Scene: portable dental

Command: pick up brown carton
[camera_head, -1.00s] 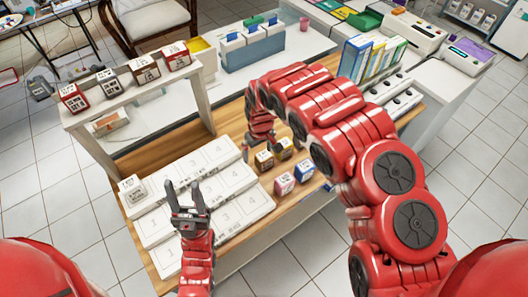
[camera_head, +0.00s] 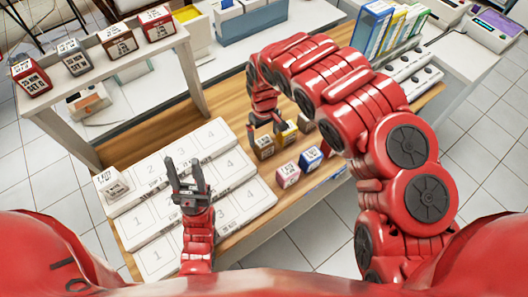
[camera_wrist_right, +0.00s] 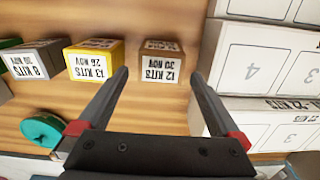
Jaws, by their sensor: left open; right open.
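The brown carton (camera_head: 264,147) stands on the wooden table, at the left end of a short row of small cartons. In the right wrist view the brown carton (camera_wrist_right: 162,62) has a white label reading 12 KITS 30 NOV, upside down. My right gripper (camera_head: 265,122) is close by the carton. In the wrist view its two open fingers (camera_wrist_right: 160,76) point at the carton, one to each side of its near face. Nothing is held, and contact cannot be told. My left gripper (camera_head: 185,168) is open and empty, above the numbered white trays.
A yellow carton (camera_wrist_right: 93,60) and a grey one (camera_wrist_right: 35,60) stand beside the brown carton. White numbered trays (camera_head: 232,172) lie on its other side. Pink (camera_head: 288,174) and blue (camera_head: 311,158) cartons stand nearer me. A shelf (camera_head: 110,75) holds several cartons.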

